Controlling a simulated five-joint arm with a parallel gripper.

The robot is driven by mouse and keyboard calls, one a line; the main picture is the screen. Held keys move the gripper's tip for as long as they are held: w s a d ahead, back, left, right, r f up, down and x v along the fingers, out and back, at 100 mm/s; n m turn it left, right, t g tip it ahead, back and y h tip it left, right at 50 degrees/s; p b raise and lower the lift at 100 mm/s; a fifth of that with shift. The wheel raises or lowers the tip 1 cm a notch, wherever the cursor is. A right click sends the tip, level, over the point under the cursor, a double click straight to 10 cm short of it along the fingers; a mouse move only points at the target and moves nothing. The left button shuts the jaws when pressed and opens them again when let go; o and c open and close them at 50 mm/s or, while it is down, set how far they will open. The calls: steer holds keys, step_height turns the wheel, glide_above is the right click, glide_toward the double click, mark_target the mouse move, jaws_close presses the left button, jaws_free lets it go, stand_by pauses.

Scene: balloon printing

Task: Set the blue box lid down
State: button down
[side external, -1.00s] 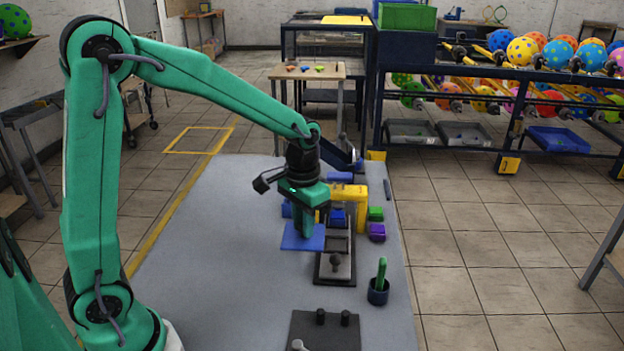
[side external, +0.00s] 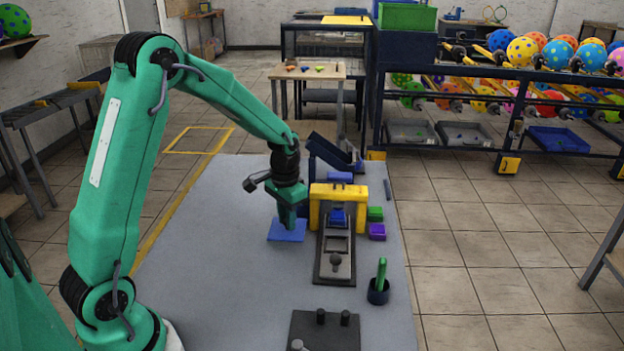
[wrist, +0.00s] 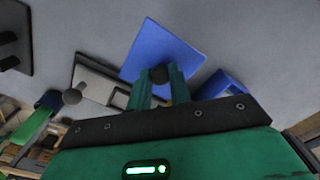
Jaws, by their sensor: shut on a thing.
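The blue box lid (side external: 286,232) is a flat square plate with a dark knob; it also shows in the wrist view (wrist: 160,45). My gripper (side external: 288,220) is upright above it. In the wrist view, the two green fingers of my gripper (wrist: 160,78) are shut on the lid's dark knob. The lid lies roughly level at or very close to the grey table top; I cannot tell whether it touches. A blue open-topped box (wrist: 222,84) shows right of the fingers in the wrist view; in the side view it is mostly hidden behind my gripper.
A yellow arch (side external: 350,192) stands over a dark printing slide (side external: 335,258) just right of the lid. Green (side external: 375,214) and purple (side external: 377,232) blocks sit beyond it. A dark cup (side external: 378,292) holds a green stick. The table's left side (side external: 220,240) is clear.

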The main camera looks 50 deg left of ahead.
steer(key=shift+w+a+f, duration=0.1)
steer(key=shift+a+f, duration=0.05)
steer(key=shift+a, duration=0.1)
steer(key=shift+f, duration=2)
steer(key=shift+f, duration=0.15)
steer(key=c, duration=1.3)
jaws_free()
step_height(320, 180, up, 11)
steer(key=shift+r, duration=0.7)
